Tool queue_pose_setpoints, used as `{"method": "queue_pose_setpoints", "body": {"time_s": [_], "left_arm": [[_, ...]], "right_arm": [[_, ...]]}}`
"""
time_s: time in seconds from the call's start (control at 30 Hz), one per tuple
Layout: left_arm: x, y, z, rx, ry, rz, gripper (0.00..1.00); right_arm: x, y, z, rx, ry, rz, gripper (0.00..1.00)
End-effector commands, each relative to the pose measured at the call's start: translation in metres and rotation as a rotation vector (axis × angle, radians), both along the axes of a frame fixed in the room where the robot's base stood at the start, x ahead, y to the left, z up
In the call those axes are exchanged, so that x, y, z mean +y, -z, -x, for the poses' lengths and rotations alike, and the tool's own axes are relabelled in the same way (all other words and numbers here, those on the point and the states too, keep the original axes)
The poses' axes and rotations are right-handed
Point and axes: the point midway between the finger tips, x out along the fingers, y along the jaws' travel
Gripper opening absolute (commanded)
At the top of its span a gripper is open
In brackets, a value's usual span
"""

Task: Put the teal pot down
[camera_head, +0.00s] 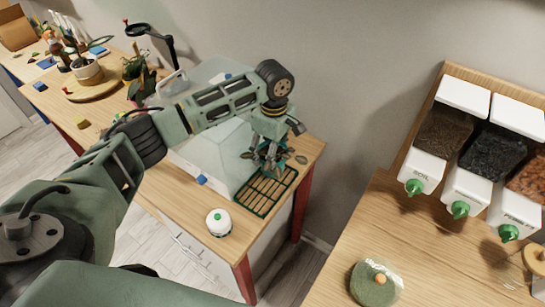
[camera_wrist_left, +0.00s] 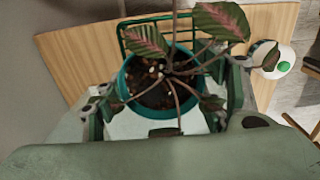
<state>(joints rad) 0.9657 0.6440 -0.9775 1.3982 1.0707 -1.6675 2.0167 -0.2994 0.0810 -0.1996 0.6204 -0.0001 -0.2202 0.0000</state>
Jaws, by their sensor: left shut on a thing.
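The teal pot (camera_wrist_left: 127,84) holds dark soil and a plant with green leaves marked in pink. My left gripper (camera_wrist_left: 165,112) is shut on the pot, with one finger on each side of it in the wrist view. In the head view my left gripper (camera_head: 270,158) points down over the back part of a green-framed slatted rack (camera_head: 266,193) on the wooden bench. There the pot is mostly hidden by the gripper. I cannot tell whether its base touches the rack. The rack's green frame also shows behind the pot in the wrist view (camera_wrist_left: 123,40). My right gripper is not in view.
A clear box (camera_head: 212,160) stands close left of the rack. A white round container with a green knob (camera_head: 219,222) sits in front. Dispensers with green taps (camera_head: 461,186) hang over another wooden counter (camera_head: 335,245) at right. Potted plants (camera_head: 88,72) stand far left.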

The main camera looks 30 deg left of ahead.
Motion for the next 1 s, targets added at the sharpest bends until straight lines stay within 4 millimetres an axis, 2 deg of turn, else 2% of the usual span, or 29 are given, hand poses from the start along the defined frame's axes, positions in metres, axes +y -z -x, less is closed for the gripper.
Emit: {"method": "queue_pose_setpoints", "body": {"time_s": [0.17, 0.3, 0.4, 0.8, 0.83, 1.0], "left_arm": [[0.000, 0.013, 0.000, 0.000, 0.000, 0.000, 0.29], [0.000, 0.035, 0.000, 0.002, -0.001, -0.001, 0.29], [0.004, 0.039, -0.001, -0.001, -0.002, -0.002, 0.29], [0.003, 0.047, -0.001, -0.002, 0.001, 0.000, 0.29], [0.003, 0.047, -0.001, -0.002, 0.001, 0.000, 0.68], [0.003, 0.047, -0.001, -0.002, 0.001, -0.001, 0.83]], "right_arm": [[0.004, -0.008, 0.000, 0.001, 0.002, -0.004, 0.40], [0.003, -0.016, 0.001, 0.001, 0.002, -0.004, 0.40], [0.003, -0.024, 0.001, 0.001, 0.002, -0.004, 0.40], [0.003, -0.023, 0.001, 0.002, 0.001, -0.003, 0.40], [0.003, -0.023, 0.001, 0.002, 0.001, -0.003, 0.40], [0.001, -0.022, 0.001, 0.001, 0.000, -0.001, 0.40]]}}
